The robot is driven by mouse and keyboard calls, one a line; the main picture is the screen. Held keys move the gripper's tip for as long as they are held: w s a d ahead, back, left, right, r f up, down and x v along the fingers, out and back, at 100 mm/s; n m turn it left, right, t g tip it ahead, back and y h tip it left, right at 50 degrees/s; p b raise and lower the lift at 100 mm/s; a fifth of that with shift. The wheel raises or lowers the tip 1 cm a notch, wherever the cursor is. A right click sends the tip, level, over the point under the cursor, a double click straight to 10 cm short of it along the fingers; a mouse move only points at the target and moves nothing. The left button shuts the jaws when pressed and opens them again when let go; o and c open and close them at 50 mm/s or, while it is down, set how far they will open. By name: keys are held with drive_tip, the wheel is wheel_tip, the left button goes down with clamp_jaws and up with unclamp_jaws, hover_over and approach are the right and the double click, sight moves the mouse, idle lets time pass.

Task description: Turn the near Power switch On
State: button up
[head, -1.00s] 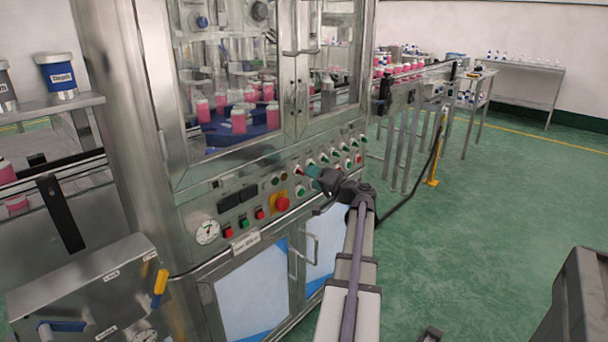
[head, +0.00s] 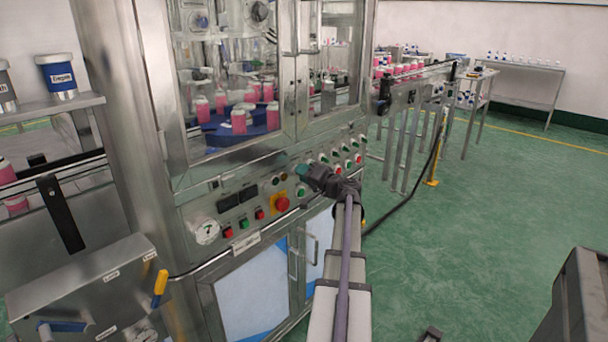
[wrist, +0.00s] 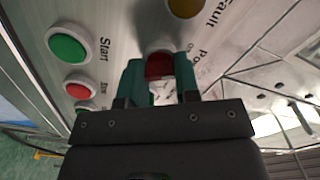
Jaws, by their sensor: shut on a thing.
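The near Power switch is a red knob (wrist: 159,66) on a pale round collar on the steel control panel (wrist: 120,25). It shows in the wrist view beside a partly hidden label starting "Po". My gripper (wrist: 159,80) has its two teal fingers on either side of the red knob, shut on it. In the head view, my gripper (head: 303,170) reaches the panel and hides the knob. The knob's On or Off position cannot be read, as the fingers cover part of it and its label.
A green Start button (wrist: 68,46) and a red button (wrist: 79,86) sit left of my gripper in the wrist view. An amber Fault lamp (wrist: 184,6) is above. A red emergency button (head: 282,203) sits lower left on the panel.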

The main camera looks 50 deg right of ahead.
drive_tip(key=shift+m, duration=0.3)
drive_tip(key=shift+c, duration=0.2)
drive_tip(key=m, duration=1.1)
drive_tip(key=shift+m, duration=0.3)
idle(0.3)
drive_tip(key=o, duration=0.9)
drive_tip(key=shift+s, duration=0.1)
drive_tip(key=s, duration=0.7)
drive_tip(key=s+a, duration=0.1)
drive_tip(key=s, duration=0.2)
drive_tip(key=shift+s, duration=0.3)
